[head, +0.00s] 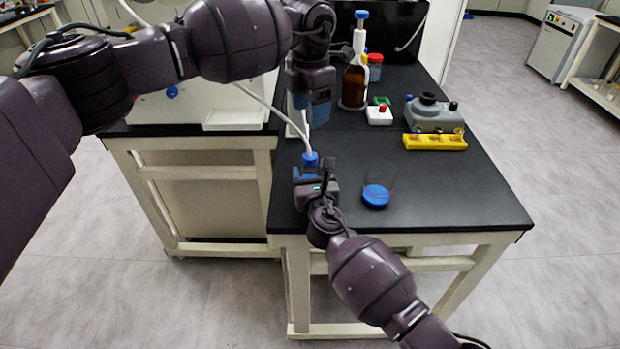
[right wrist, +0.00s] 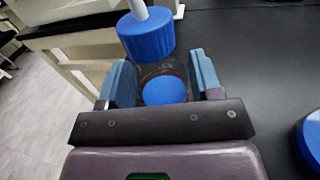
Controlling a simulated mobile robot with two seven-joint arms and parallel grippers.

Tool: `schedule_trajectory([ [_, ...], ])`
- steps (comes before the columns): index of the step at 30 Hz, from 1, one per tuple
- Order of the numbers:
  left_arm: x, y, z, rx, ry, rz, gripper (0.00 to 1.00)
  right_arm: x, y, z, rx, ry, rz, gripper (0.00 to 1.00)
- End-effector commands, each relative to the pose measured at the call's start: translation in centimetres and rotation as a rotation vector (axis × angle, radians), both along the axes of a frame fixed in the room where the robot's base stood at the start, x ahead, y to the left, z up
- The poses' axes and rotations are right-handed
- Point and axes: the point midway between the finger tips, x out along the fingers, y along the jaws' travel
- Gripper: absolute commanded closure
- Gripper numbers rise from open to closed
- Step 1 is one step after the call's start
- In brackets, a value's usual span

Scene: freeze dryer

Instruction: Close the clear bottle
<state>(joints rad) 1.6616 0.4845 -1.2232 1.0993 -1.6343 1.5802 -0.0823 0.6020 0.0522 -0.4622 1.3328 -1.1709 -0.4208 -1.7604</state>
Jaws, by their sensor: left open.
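The clear bottle (right wrist: 160,77) is see-through, with blue showing low inside it. It stands between the blue-padded fingers of my right gripper (right wrist: 163,85), which look closed against its sides. In the head view my right gripper (head: 314,180) hides most of it. A blue ribbed cap (right wrist: 147,35) with a white hose sits at the bottle's top; I cannot tell whether it is seated. The cap also shows in the head view (head: 310,159). My left gripper (head: 311,108) is open, pointing down above and behind the cap, with its fingers partly overlapping in view.
A clear vessel with blue at its base (head: 376,195) stands to the right of my right gripper. Farther back are a brown dispenser bottle (head: 354,86), a yellow rack (head: 435,142) and a grey device (head: 432,114). The black bench top (head: 465,190) is clear at front right.

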Motion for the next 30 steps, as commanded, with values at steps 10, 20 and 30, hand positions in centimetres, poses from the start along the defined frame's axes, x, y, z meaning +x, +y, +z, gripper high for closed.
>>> schedule_trajectory([
  [10, 0.0, 0.0, 0.0, 0.0, 0.0, 0.0, 0.36, 0.0, 0.0, 0.0, 0.0, 0.0, 0.0, 0.19],
  [20, -0.2, 0.0, 2.0, 0.0, -0.02, 0.0, 0.36, -2.1, -0.5, 0.3, -0.001, -0.002, -0.001, 0.19],
  [30, -0.5, 0.0, 5.4, -0.001, -0.052, 0.0, 0.36, -7.6, -1.6, 0.3, 0.0, -0.003, 0.0, 0.19],
])
